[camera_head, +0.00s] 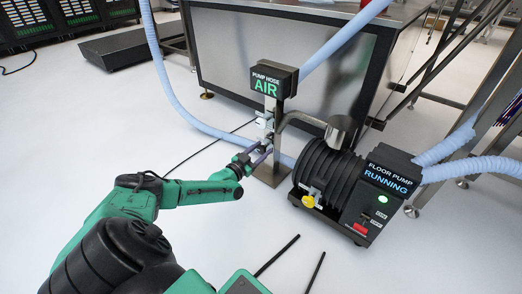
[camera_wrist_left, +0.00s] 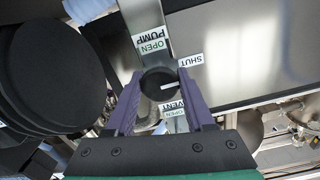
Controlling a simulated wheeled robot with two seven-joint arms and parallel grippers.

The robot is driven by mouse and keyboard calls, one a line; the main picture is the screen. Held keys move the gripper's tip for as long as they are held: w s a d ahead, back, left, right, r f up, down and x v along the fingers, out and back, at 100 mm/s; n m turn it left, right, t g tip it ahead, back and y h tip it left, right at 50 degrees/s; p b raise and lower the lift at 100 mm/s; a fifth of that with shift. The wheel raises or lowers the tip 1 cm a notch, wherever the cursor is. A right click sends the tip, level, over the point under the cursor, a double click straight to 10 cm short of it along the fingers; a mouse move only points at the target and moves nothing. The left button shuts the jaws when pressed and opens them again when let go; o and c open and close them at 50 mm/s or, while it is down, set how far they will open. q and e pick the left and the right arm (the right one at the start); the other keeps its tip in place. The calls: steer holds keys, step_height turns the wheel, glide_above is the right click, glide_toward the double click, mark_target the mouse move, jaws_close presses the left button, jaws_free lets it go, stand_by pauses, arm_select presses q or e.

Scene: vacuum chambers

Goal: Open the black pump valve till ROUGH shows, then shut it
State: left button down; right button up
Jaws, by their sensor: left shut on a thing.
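The black pump valve knob (camera_wrist_left: 158,80) sits between the purple fingers of my left gripper in the left wrist view. My left gripper (camera_head: 262,152) is shut on it at the hose stand. A white line on the knob points to the right in the wrist view. Beside it are an OPEN PUMP label (camera_wrist_left: 150,41), a SHUT label (camera_wrist_left: 191,61) and a VENT OPEN label (camera_wrist_left: 175,109). In the head view the knob is too small and covered to make out. The PUMP HOSE sign (camera_head: 269,86) shows AIR in green. My right gripper is not in view.
The floor pump (camera_head: 345,185) stands right of the stand, its panel showing RUNNING, with a yellow knob (camera_head: 308,201) and a red switch (camera_head: 360,228). Pale blue hoses (camera_head: 170,88) run around. A steel bench (camera_head: 270,50) stands behind.

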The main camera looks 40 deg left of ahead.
arm_select(q)
steer(key=shift+n+p, duration=0.8)
steer(key=shift+n, duration=1.1)
steer(key=n, duration=0.3)
steer(key=shift+f+n, duration=0.15)
steer(key=shift+n, duration=0.15)
steer(key=n, duration=0.3)
steer(key=shift+n+b, duration=0.3)
steer(key=n, duration=0.3)
steer(key=shift+n+b, duration=0.3)
steer(key=shift+n, duration=1.5)
steer(key=shift+c, duration=1.3)
jaws_free()
